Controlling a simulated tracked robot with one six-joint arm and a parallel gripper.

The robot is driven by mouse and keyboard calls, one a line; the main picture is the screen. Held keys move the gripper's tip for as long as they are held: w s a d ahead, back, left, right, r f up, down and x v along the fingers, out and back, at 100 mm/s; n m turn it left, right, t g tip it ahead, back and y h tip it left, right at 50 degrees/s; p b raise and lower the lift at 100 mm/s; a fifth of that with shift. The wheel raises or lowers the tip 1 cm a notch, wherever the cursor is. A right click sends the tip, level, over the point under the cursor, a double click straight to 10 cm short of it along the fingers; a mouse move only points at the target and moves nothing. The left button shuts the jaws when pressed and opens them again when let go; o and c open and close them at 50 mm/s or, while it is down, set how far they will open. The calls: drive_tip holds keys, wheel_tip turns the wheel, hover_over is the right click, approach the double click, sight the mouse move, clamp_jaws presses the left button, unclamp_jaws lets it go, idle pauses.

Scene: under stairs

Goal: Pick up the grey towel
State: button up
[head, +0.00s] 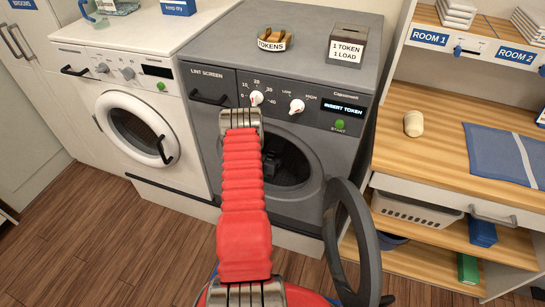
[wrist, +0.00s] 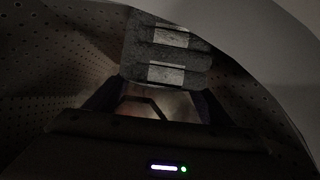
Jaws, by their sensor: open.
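The grey towel (wrist: 165,58) shows in the wrist view, folded in layers with two pale bands, inside a dark perforated drum (wrist: 60,75). My gripper (wrist: 163,98) is open, its dark fingers on either side of the towel's near edge. I cannot tell whether they touch it. In the head view my red arm reaches into the open front of the grey dryer (head: 225,90). My gripper (head: 270,160) is a dark shape in the opening, mostly hidden by the arm, and I cannot make out the towel there.
The dryer's round door (head: 349,240) stands open to the right of my arm. A white washer (head: 110,90) stands at left. A token dish (head: 274,39) and a token box (head: 347,44) sit on the dryer. A wooden shelf unit (head: 385,125) stands at right.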

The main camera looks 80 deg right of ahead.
sight(272, 153)
drive_tip(key=shift+x, duration=2.15)
drive_tip(key=shift+r, duration=0.2)
drive_tip(key=shift+c, duration=0.3)
drive_tip(key=c, duration=0.9)
